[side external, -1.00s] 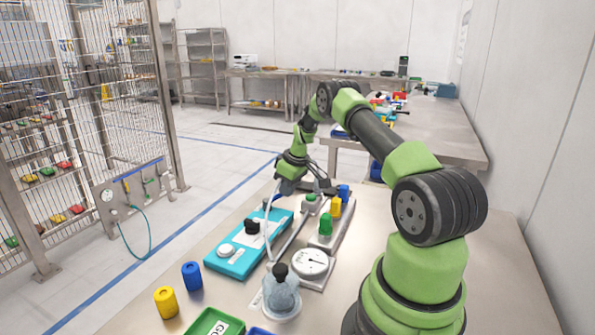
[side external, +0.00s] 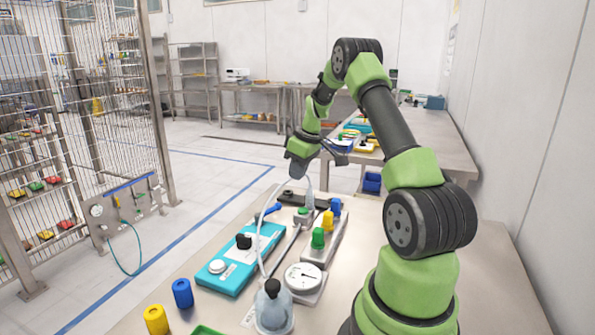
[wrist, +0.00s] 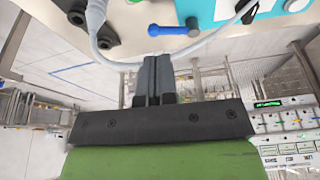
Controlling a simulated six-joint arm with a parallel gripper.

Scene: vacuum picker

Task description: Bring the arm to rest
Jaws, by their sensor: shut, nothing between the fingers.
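My gripper (wrist: 153,62) shows in the wrist view with its two dark fingers together and nothing between them. In the side view my arm is bent high over the far end of the bench (side external: 365,262), its wrist turned down above the apparatus and clear of it.
On the bench are a teal box (side external: 216,281), a gauge (side external: 303,277), a green knob (side external: 318,238), a flask (side external: 273,312), yellow (side external: 156,319) and blue (side external: 183,293) cylinders. A blue lever (wrist: 172,30) and a clear hose (wrist: 215,40) lie beyond my fingers.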

